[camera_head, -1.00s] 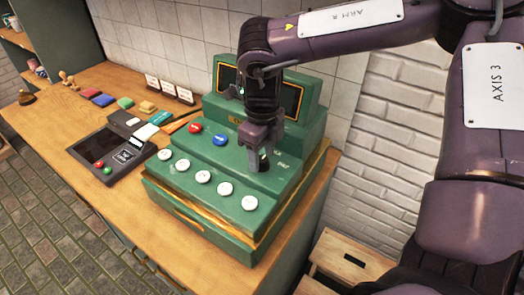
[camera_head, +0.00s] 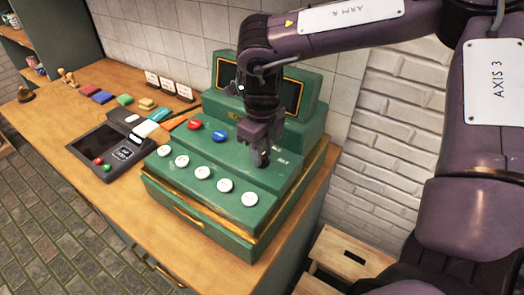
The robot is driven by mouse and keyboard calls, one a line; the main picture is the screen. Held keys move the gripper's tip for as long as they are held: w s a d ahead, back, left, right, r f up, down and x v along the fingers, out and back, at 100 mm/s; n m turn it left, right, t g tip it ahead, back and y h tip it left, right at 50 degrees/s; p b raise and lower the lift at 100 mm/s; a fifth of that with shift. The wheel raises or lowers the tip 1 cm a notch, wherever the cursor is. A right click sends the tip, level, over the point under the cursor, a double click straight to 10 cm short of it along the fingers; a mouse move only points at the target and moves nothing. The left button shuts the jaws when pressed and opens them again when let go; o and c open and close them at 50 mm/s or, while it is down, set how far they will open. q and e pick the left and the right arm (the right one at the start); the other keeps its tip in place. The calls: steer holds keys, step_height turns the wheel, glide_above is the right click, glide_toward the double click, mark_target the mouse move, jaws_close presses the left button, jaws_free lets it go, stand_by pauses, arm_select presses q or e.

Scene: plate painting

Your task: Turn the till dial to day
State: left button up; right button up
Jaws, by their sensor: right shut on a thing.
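The green till (camera_head: 225,220) stands on the wooden counter. It has a row of white round buttons, a red button (camera_head: 194,124), a blue button (camera_head: 219,136) and a dark display with a gold frame. My right gripper (camera_head: 260,161) points down onto the till's sloped top, at its right side. Its fingers are shut on the dial, which they mostly hide. Small pale lettering shows beside the fingers, too small to read surely, so I cannot tell which mark the dial points to. My left gripper is not in view.
A black card terminal (camera_head: 110,147) with red and green buttons sits left of the till. A wooden stool (camera_head: 345,255) stands on the floor at right.

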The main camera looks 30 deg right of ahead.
steer(key=m+b, duration=0.3)
steer(key=shift+f+m, duration=0.2)
steer(key=shift+m, duration=0.1)
steer(key=shift+m+b, duration=1.05)
steer(key=shift+m, duration=0.15)
steer(key=shift+r+m+b, duration=0.2)
steer(key=shift+m+b, duration=0.45)
steer(key=shift+m, duration=0.65)
steer(key=o, duration=1)
